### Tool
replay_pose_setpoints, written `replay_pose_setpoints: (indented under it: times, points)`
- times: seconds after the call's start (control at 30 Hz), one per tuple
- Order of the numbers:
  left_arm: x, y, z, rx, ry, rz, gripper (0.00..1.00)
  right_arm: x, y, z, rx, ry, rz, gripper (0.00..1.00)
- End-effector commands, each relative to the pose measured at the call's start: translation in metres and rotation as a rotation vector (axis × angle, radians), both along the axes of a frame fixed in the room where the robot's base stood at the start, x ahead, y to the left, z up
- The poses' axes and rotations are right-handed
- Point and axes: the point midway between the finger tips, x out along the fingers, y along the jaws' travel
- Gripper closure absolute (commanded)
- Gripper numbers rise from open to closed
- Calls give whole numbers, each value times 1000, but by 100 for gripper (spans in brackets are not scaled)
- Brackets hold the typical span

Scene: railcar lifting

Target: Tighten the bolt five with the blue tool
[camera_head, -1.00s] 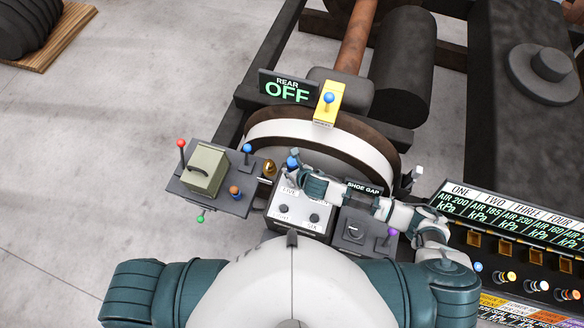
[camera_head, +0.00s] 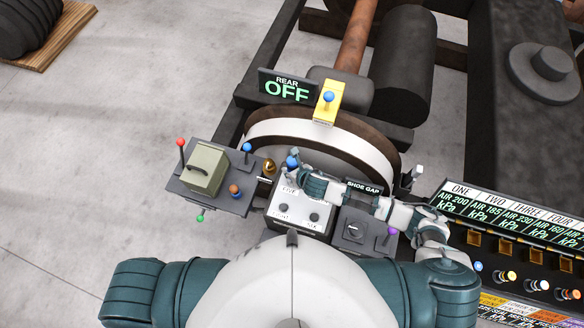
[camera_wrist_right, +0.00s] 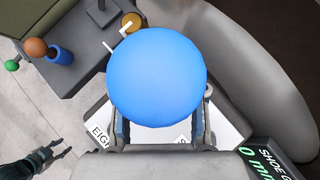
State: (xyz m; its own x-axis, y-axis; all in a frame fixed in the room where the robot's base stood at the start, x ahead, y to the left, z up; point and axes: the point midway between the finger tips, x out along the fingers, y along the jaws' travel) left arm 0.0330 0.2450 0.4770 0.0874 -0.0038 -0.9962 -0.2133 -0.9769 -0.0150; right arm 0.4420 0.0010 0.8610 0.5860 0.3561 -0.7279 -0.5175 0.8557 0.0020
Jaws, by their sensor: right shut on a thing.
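The blue tool shows as a blue ball (camera_head: 292,162) at my right gripper in the head view. In the right wrist view the blue ball (camera_wrist_right: 157,77) fills the middle. My right gripper (camera_head: 297,158) is shut on the tool, above the back of the grey bolt box (camera_head: 299,214). The label FIVE is partly visible near the back left of the box. Bolt five itself is hidden under the tool and gripper, so I cannot tell whether the tool sits on it. My left gripper (camera_wrist_right: 66,148) is open and empty at lower left in the right wrist view.
A panel with a green box (camera_head: 204,170) and coloured levers is left of the bolt box. The SHOE GAP unit (camera_head: 352,232) is to its right. A yellow block (camera_head: 328,103) and a REAR OFF sign (camera_head: 286,87) stand behind. An air-pressure panel (camera_head: 510,225) is at right.

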Motion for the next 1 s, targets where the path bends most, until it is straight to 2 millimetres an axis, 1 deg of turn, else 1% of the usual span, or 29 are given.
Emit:
replay_pose_setpoints:
  times: [1.0]
  points:
    - [0, -1, -5, -2, 0, 1, 60, 0, 0, -11, 0, 2, 1, 100]
